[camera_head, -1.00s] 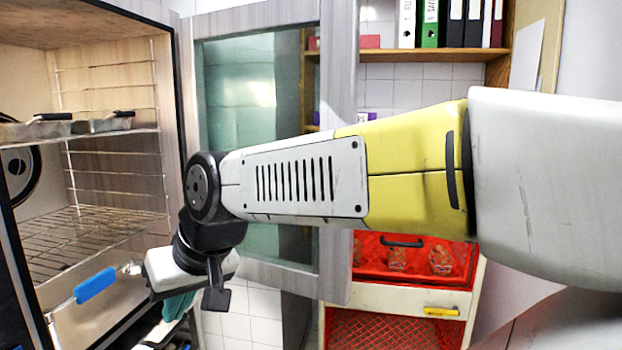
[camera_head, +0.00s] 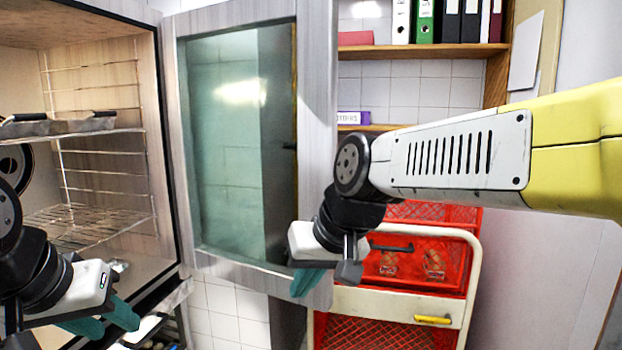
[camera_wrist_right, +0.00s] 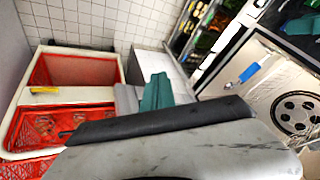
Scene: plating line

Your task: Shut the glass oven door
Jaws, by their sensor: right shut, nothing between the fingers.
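The glass oven door (camera_head: 318,120) stands open, with a grey frame around a greenish pane. Its left side is beside the right edge of the oven (camera_head: 172,130), whose front is uncovered. My right gripper (camera_head: 303,284) is shut and empty, with teal fingers at the lower right corner of the door frame; I cannot tell whether they touch it. Its teal fingers also show in the right wrist view (camera_wrist_right: 157,92). My left gripper (camera_head: 104,322) is in front of the oven's lower part, its teal fingers apart and empty. The left arm hides part of the oven interior.
A cream trolley (camera_head: 390,304) with red crates (camera_head: 425,255) stands right of the door. A shelf (camera_head: 430,50) with binders is behind. A blue-handled tool (camera_wrist_right: 248,73) lies in the oven in the right wrist view.

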